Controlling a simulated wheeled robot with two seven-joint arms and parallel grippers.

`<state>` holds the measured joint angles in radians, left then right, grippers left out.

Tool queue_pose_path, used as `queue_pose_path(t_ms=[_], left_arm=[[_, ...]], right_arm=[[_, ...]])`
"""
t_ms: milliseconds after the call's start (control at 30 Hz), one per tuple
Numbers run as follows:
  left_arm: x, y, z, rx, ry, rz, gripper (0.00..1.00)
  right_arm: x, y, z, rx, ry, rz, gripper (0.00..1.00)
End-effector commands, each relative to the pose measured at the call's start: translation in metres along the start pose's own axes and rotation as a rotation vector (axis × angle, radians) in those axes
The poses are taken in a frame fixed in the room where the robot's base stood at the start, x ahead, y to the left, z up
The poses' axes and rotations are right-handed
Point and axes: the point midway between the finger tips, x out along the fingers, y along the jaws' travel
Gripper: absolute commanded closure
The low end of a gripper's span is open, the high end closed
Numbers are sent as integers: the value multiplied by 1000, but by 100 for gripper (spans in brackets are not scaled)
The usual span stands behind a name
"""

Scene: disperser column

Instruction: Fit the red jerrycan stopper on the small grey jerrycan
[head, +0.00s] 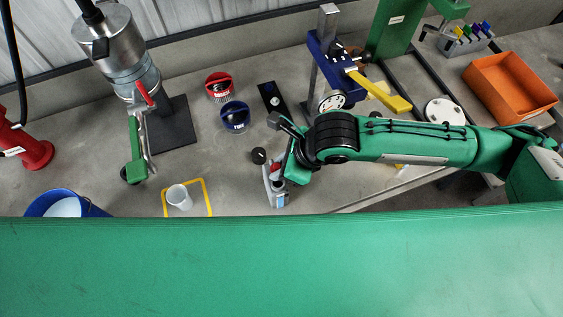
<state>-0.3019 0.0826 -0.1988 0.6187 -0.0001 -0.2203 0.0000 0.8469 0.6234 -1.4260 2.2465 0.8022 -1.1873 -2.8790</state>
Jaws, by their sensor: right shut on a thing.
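The small grey jerrycan (268,187) stands on the bench near its front edge, right of the yellow-outlined square. A pale blue patch shows on its front side. My right gripper (278,178) is at the jerrycan's top, shut on the red stopper (275,168). The gripper hides much of the stopper and part of the can. The stopper is at or just above the can's mouth; I cannot tell whether it is seated. My left gripper is not in view.
A white cup (179,197) stands by the yellow outline. Red (219,87) and blue (234,117) round containers stand behind. A blue stand (325,62) rises behind my right arm. An orange bin (508,84) is far right.

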Motion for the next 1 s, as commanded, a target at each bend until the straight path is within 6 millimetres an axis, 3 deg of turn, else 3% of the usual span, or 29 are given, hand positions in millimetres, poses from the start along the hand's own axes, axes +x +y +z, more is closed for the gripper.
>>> queue_pose_path(t_ms=[633, 1000], left_arm=[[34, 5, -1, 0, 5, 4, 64], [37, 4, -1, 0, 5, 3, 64]], right_arm=[[44, 0, -26, 2, 1, -2, 93], [50, 0, -29, 2, 0, -2, 93]])
